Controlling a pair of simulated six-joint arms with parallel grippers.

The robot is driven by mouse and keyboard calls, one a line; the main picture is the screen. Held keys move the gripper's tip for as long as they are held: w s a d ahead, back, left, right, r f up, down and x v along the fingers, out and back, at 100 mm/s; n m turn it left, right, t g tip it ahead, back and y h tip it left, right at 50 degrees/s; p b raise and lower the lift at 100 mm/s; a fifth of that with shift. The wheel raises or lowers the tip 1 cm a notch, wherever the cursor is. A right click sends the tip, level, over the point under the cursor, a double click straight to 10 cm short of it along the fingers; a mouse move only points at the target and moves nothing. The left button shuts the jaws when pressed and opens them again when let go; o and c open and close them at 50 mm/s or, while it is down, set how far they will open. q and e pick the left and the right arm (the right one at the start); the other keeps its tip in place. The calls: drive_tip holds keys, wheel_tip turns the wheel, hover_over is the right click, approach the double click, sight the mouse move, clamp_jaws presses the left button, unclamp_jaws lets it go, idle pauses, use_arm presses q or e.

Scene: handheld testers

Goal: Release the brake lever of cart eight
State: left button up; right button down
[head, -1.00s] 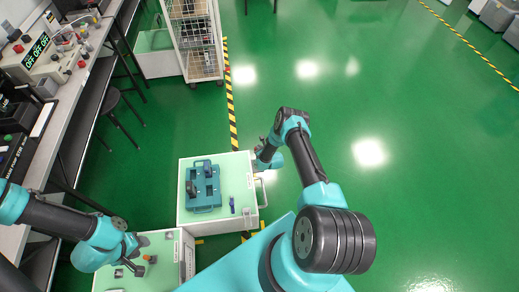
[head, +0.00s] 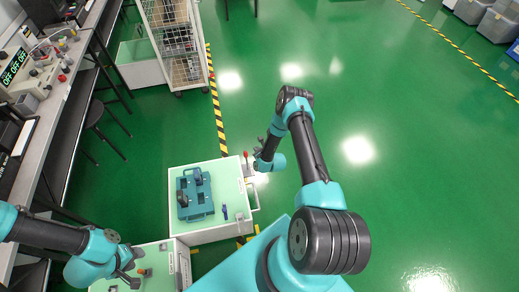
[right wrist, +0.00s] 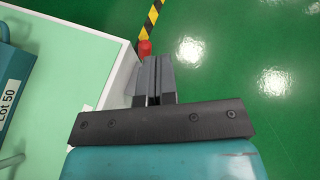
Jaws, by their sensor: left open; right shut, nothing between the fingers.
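A pale green-topped cart (head: 238,176) stands in the middle of the head view; no number on it is readable. A red knob (head: 245,155), likely the brake lever's end, stands at its right edge. It also shows in the right wrist view (right wrist: 144,48), just beyond the fingertips; the rest of the lever is hidden. My right gripper (head: 257,150) is shut and empty, just right of the knob; its closed fingers fill the middle of the right wrist view (right wrist: 157,78). I cannot tell whether they touch the knob. My left gripper (head: 137,268) is open above a second cart at lower left.
A blue-teal tray (head: 196,212) and a small blue tool (head: 224,212) lie on the cart. The second cart (head: 168,247) holds small parts, one orange. A workbench (head: 62,105) runs along the left, with a wire-sided rack (head: 207,70) behind. Green floor is clear to the right.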

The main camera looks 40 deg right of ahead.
drive_tip(key=shift+s+d+r, duration=0.1)
drive_tip(key=shift+s+r, duration=0.15)
drive_tip(key=shift+r, duration=0.35)
drive_tip(key=shift+s+d+r, duration=0.1)
drive_tip(key=shift+s+r, duration=0.15)
drive_tip(key=shift+r, duration=0.35)
drive_tip(key=s+a+r+n+g+y, duration=0.25)
drive_tip(key=a+r+n, duration=0.25)
drive_tip(key=a+n, duration=0.3)
drive_tip(key=s+a+r+n+g+y, duration=0.1)
drive_tip(key=s+a+r+n+g, duration=0.35)
drive_tip(key=n, duration=0.45)
drive_tip(key=s+a+r+n+g, duration=0.4)
drive_tip(key=s+a+r+n, duration=0.6)
drive_tip(key=s+n, duration=0.3)
drive_tip(key=r+n+y, duration=0.1)
drive_tip(key=n, duration=0.2)
drive_tip(key=shift+s+a+r, duration=0.15)
drive_tip(key=shift+r, duration=0.15)
